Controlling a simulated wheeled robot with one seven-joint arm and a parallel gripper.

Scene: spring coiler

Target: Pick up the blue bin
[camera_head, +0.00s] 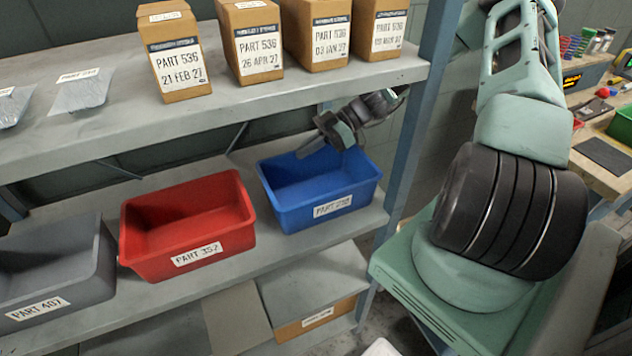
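The blue bin (300,200), labelled PART 298 or similar, sits on the middle shelf (215,272) at the right end, upright, with an empty-looking inside. My gripper (325,145) is over the back rim of the blue bin, reaching in from behind the shelf post at the right. The other finger is hard to make out against the dark hand. I cannot tell whether the fingers touch the bin or how far apart they are.
A red bin (187,225) stands left of the blue one, and a grey bin (55,268) further left. The upper shelf (215,108) with several cardboard boxes (256,42) hangs above. A blue-grey post (417,120) stands right of the blue bin. A cluttered bench (590,155) is at far right.

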